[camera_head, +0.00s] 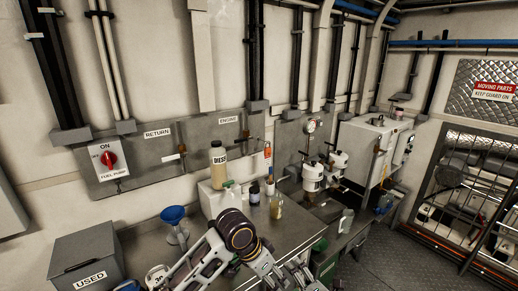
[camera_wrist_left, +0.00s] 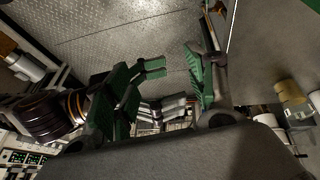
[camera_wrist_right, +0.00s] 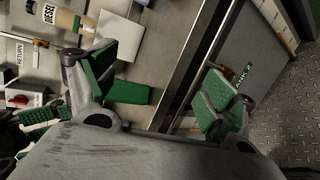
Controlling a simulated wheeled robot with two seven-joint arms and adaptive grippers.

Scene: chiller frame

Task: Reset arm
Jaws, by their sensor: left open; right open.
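My left gripper (camera_wrist_left: 174,68) is open and empty in the left wrist view, its green-padded fingers apart over grey floor plate. My right gripper (camera_wrist_right: 168,68) is open and empty in the right wrist view. The edge of the bench shows between and behind its fingers, and a labelled bottle is at the upper left. In the head view one of my arms, with a dark round joint, rises from the bottom in front of the bench.
A USED bin (camera_head: 86,252) stands at left. Filters (camera_head: 313,178) hang right of centre. Floor (camera_head: 425,262) at right is open.

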